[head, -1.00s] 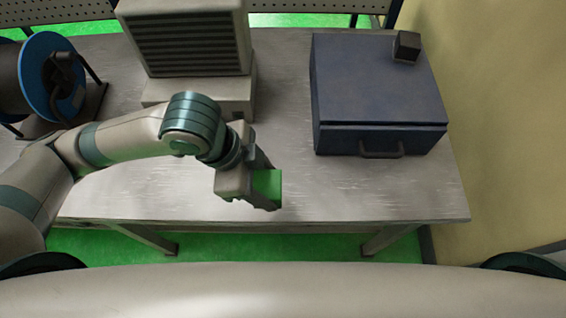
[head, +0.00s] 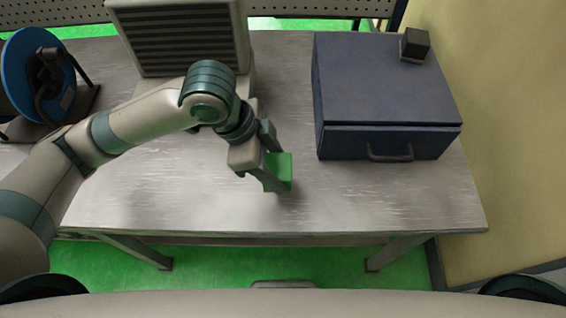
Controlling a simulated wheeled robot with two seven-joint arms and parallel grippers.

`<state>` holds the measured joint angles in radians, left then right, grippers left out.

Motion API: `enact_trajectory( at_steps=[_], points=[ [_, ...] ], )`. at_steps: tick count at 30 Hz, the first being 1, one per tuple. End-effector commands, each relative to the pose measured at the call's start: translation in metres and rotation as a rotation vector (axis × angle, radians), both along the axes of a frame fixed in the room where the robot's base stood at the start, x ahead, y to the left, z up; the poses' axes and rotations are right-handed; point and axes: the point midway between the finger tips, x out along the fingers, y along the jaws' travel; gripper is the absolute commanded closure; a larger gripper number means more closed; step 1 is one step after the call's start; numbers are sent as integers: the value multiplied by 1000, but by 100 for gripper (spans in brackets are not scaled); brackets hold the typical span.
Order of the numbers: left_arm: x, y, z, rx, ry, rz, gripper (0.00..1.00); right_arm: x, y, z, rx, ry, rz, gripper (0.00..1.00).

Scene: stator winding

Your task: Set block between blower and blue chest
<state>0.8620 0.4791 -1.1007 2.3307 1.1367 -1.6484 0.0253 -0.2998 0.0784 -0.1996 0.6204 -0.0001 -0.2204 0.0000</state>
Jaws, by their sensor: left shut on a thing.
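The green block (head: 282,168) is held between the fingers of my left gripper (head: 277,172), which is shut on it over the metal table (head: 350,195). The block's far side is partly hidden by the fingers. The blower (head: 180,40), a beige box with dark louvres, stands at the back, left of the gripper, partly behind my left arm. The blue chest (head: 380,90) stands to the right, with its handle facing me. The block is in front of the gap between the two. My right gripper is not in view.
A blue cable reel (head: 40,80) stands on the table's left side. A small dark cube (head: 415,44) sits on the chest's back right corner. The table top between blower and chest is clear. A yellow wall (head: 510,130) is close on the right.

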Motion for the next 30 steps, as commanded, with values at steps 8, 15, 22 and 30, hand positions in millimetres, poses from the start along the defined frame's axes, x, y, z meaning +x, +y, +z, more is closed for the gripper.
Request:
enact_trajectory(
  at_steps=[8, 15, 22, 30],
  points=[
    [39, -12, -23, -1, 1, 0, 80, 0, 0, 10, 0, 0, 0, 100],
    [46, -14, -29, 0, -1, -2, 80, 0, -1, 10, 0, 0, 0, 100],
    [46, -14, -30, 0, 0, -1, 80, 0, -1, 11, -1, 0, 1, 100],
    [45, -13, -56, 0, 3, 2, 80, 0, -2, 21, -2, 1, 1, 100]
  ],
)
